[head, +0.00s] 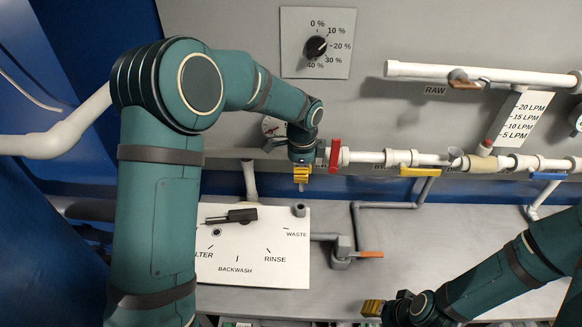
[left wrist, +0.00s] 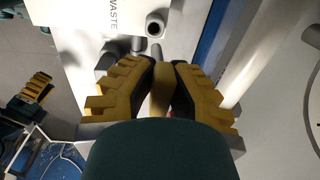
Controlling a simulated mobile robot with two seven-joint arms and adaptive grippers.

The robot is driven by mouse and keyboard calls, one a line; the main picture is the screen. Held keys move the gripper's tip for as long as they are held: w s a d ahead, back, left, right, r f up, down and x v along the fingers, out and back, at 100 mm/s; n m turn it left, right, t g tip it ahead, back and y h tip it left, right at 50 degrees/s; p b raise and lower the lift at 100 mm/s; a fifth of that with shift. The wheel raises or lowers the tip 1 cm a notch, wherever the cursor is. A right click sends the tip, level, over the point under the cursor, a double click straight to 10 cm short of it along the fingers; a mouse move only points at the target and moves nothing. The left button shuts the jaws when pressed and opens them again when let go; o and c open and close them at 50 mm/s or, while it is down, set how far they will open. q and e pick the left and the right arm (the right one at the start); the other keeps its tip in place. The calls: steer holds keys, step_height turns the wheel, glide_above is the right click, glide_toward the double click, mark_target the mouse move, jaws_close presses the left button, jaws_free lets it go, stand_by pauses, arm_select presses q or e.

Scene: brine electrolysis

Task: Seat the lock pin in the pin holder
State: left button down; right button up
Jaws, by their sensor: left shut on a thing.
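My left gripper (head: 300,178) hangs above the white valve panel, its yellow fingers pointing down. In the left wrist view its two ridged yellow fingers (left wrist: 160,95) are shut on a tan, upright piece, which I take to be the lock pin (left wrist: 160,88). A short grey open tube, apparently the pin holder (head: 299,210), stands at the panel's upper right edge. It also shows just past the fingertips in the left wrist view (left wrist: 156,24), apart from the pin. My right gripper (head: 373,307) is low in the head view; its opening is unclear.
The white panel (head: 254,273) carries a black selector handle (head: 232,216) left of the holder. A red valve handle (head: 334,154) and white piping are close right of my left gripper. A grey pipe with an orange handle (head: 370,254) stands right of the panel.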

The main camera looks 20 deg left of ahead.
mark_target(300, 190)
arm_select(q)
steer(key=shift+a, duration=0.1)
stand_by(0.3)
steer(key=shift+f+b, duration=1.9)
steer(key=shift+f, duration=0.95)
steer(key=shift+p, duration=0.3)
steer(key=shift+f+b, duration=0.35)
steer(key=shift+f, duration=0.25)
steer(key=shift+p, duration=0.3)
steer(key=shift+f+b, duration=0.4)
steer(key=shift+f, duration=0.2)
stand_by(0.4)
steer(key=shift+p, duration=0.3)
stand_by(0.5)
